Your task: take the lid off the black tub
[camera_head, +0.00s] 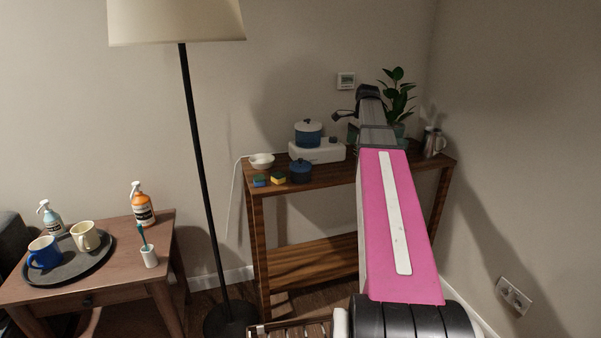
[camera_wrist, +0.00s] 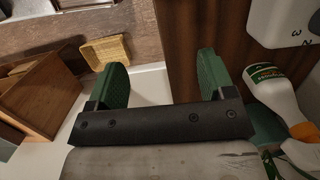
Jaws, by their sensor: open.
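I cannot make out a black tub or its lid in either view. My gripper (camera_wrist: 162,75) shows in the wrist view, with its two green fingers wide apart and nothing between them. Behind the fingers are a brown wooden panel and a pale surface. In the head view my pink arm reaches over the right part of the wooden console table (camera_head: 335,175) and hides what is behind it. My gripper is too small and covered there to read clearly.
On the console table are a small dark blue lidded pot (camera_head: 300,171), a blue pot (camera_head: 308,133) on a white appliance (camera_head: 318,151), a white bowl (camera_head: 262,161) and sponges (camera_head: 278,178). A floor lamp (camera_head: 196,150) stands left. The wrist view shows a wooden box (camera_wrist: 45,92) and bottle (camera_wrist: 272,88).

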